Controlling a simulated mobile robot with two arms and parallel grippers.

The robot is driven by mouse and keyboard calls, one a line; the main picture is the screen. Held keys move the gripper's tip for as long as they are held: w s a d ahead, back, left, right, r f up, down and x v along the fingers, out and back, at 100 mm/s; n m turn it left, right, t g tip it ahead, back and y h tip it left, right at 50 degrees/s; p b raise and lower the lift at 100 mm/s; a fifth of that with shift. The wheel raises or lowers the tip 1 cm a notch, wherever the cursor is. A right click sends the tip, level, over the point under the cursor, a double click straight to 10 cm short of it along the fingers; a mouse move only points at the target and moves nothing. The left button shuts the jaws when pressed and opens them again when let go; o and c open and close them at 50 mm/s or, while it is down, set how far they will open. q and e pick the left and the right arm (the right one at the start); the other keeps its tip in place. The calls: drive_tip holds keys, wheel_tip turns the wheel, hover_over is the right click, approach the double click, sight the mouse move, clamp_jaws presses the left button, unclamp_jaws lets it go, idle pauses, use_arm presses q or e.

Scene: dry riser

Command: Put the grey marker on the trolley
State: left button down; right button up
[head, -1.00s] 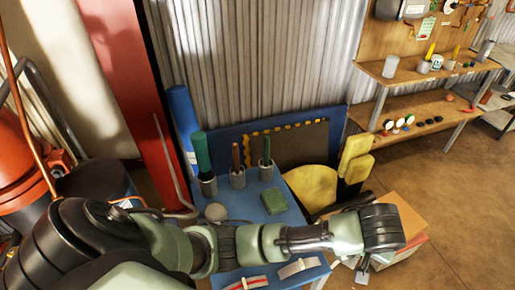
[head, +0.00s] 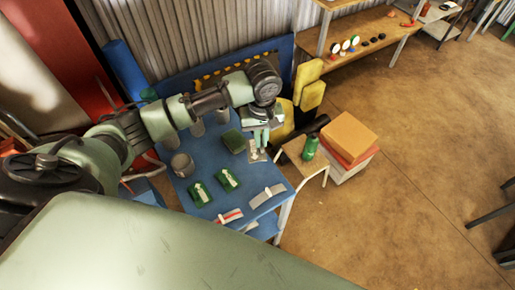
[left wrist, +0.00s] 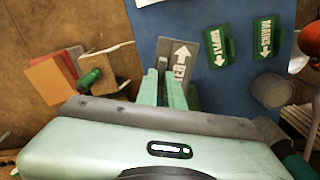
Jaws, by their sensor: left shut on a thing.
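My left gripper (head: 259,143) is shut on the grey marker (head: 256,155), a small plate with a white arrow and lettering. In the left wrist view, the grey marker (left wrist: 180,55) stands out from between the fingertips (left wrist: 164,76). The blue trolley (head: 205,157) is below, and the marker is over or beside its right edge; I cannot tell whether they touch. Two green markers with white arrows, one (head: 200,195) and another (head: 228,180), lie on the trolley top. My right gripper is not in view.
To the right are a small stool (head: 297,152) with a green bottle (head: 310,147) and stacked boxes (head: 348,140).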

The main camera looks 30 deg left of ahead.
use_arm(q)
wheel_tip(320, 180, down, 10)
drive_tip(key=shift+f+p, duration=0.1)
drive_tip(key=shift+p, duration=0.35)
drive_tip(key=c, duration=1.5)
unclamp_jaws()
drive_tip(key=shift+c, duration=0.2)
wheel_tip(320, 180, up, 12)
drive_tip(key=shift+r+b, duration=0.1)
drive_tip(key=shift+b, duration=0.95)
